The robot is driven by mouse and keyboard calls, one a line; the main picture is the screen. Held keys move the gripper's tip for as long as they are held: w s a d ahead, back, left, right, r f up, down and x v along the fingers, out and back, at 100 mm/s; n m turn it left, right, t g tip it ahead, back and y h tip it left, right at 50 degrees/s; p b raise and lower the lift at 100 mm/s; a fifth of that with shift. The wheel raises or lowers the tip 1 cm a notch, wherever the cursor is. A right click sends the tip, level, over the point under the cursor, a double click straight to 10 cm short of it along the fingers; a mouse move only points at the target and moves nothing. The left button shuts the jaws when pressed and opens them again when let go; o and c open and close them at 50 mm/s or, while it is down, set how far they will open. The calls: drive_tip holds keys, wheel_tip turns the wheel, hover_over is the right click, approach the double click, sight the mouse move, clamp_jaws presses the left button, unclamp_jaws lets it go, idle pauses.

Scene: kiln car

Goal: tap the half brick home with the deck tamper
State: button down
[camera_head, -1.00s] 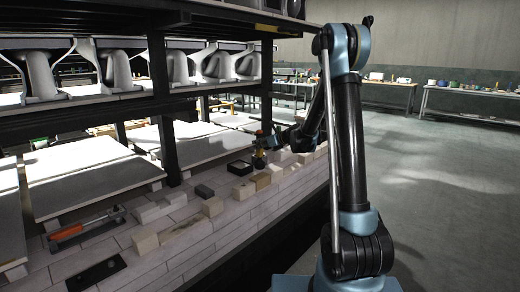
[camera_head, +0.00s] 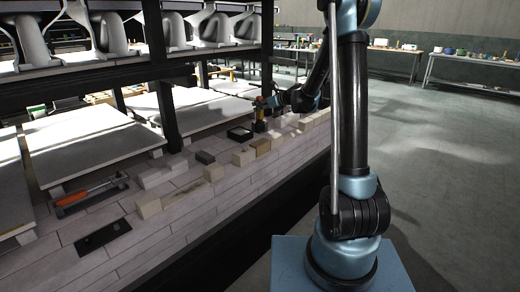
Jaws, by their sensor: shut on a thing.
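My gripper (camera_head: 268,102) is small and far off in the head view, over the brick row at the deck's edge. It is shut on an upright orange-and-dark tool, which looks like the deck tamper (camera_head: 260,117). The tool's lower end is at or just above the row behind a tan brick (camera_head: 262,146); I cannot tell whether it touches. Pale and tan bricks stand along the deck edge, among them a cream brick (camera_head: 243,157) and a nearer one (camera_head: 148,206). I cannot tell which is the half brick.
An orange-handled tool (camera_head: 76,197) lies in a dark tray on the deck (camera_head: 180,232). A black plate (camera_head: 103,236), a dark block (camera_head: 205,157) and a dark box (camera_head: 240,133) lie nearby. A black post (camera_head: 166,110) and loaded shelf stand behind. The floor at right is clear.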

sight(262, 118)
drive_tip(key=shift+r, duration=1.95)
drive_tip(key=shift+f, duration=0.15)
drive_tip(key=shift+f, duration=3.05)
wheel_tip(262, 118, down, 4)
drive_tip(key=shift+f, duration=0.25)
drive_tip(key=shift+r, duration=2.35)
drive_tip(key=c, duration=1.9)
unclamp_jaws()
clamp_jaws()
